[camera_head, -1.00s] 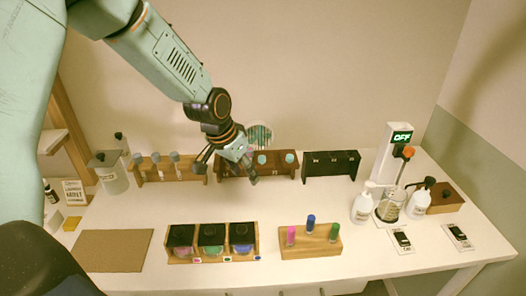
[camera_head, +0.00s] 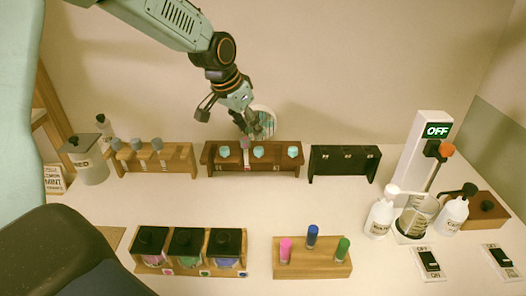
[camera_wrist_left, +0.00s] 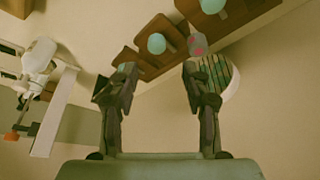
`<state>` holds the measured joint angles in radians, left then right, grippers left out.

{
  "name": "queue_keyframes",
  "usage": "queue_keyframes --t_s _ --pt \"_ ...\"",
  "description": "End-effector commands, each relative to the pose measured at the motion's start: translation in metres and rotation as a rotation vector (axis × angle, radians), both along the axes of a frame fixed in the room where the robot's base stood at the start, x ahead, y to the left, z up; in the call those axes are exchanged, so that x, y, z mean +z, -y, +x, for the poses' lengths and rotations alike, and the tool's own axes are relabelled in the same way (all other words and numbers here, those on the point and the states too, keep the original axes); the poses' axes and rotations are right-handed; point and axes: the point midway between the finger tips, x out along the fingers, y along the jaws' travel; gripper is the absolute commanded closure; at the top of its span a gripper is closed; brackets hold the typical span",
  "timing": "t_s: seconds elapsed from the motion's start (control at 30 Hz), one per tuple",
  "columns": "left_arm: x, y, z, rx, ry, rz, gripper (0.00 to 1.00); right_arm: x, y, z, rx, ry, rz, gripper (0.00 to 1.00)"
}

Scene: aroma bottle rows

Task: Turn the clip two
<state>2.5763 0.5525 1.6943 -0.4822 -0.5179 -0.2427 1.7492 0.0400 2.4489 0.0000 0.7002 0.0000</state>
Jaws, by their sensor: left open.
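The left one (camera_head: 245,151) shows a pink strip. The middle one (camera_head: 259,152) and right one (camera_head: 293,152) show pale teal round faces. In the left wrist view, the pink-marked piece (camera_wrist_left: 197,43) is just beyond the right fingertip, and a teal round face (camera_wrist_left: 156,43) lies beyond the gap. My right gripper is out of view.
A light wooden rack (camera_head: 155,165) with grey round pieces stands left; a black rack (camera_head: 343,165) stands right. Dark-lidded jars (camera_head: 190,245) and a vial block (camera_head: 312,262) are in front. White tabletop between is clear.

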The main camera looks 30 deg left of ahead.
Motion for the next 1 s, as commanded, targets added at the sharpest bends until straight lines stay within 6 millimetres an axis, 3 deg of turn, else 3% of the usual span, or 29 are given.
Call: queue_keyframes --t_s 0.23,0.6,1.0 --pt "-0.015 0.002 0.000 -0.001 -0.001 0.001 0.52 -0.002 0.000 0.000 0.000 -0.001 0.000 0.60" --pt "-0.064 0.008 0.018 -0.001 -0.001 0.002 0.52 -0.005 0.000 0.000 0.000 -0.001 0.000 0.60" --pt "-0.073 0.010 0.026 -0.001 0.002 0.001 0.52 -0.006 0.000 0.000 0.000 -0.001 0.000 0.60"
